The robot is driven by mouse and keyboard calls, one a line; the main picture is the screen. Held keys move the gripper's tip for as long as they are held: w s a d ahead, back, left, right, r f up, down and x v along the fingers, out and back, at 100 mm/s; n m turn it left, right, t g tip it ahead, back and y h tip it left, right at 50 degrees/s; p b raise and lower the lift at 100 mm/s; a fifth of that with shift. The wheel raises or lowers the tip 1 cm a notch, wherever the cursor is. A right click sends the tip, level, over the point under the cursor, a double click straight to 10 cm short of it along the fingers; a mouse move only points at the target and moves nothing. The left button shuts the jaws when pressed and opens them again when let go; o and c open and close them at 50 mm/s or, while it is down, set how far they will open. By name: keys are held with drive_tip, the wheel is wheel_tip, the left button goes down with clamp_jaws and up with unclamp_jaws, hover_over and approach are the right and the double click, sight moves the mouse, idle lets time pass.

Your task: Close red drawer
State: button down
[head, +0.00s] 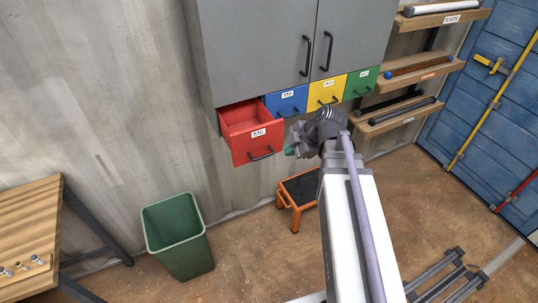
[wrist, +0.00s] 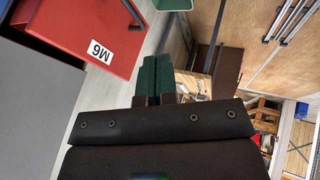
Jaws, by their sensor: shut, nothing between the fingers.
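The red drawer (head: 257,146), labelled M6, is pulled out from the bottom left of the grey cabinet (head: 258,45). Its inside looks empty, and it has a dark bar handle on its front. My gripper (head: 289,152) is just right of the drawer's front corner in the head view, shut and empty, apparently apart from it. In the wrist view the red drawer (wrist: 80,28) fills the upper left, its label and part of the handle showing. The green fingertips of my gripper (wrist: 157,72) lie together to the right of the drawer's front.
Blue (head: 287,101), yellow (head: 327,91) and green (head: 361,82) drawers beside it are shut. A green bin (head: 178,236) and an orange step stool (head: 297,190) stand on the floor below. Shelves (head: 400,118) are to the right, a wooden bench (head: 30,225) far left.

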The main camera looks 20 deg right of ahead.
drive_tip(key=w+r+b+x, duration=0.1)
drive_tip(key=w+b+x, duration=0.1)
drive_tip(key=b+x, duration=0.7)
wheel_tip(320, 180, down, 3)
drive_tip(key=shift+w+a+r, duration=0.1)
drive_tip(key=shift+w+a, duration=0.35)
drive_tip(key=shift+w, duration=0.6)
drive_tip(key=w+a, duration=0.1)
drive_tip(key=w, duration=1)
drive_tip(key=w+a, duration=0.1)
drive_tip(key=w, duration=0.4)
drive_tip(key=shift+w+a, duration=0.15)
drive_tip(key=shift+a, duration=0.15)
drive_tip(key=shift+w+r, duration=0.1)
drive_tip(key=shift+w, duration=0.05)
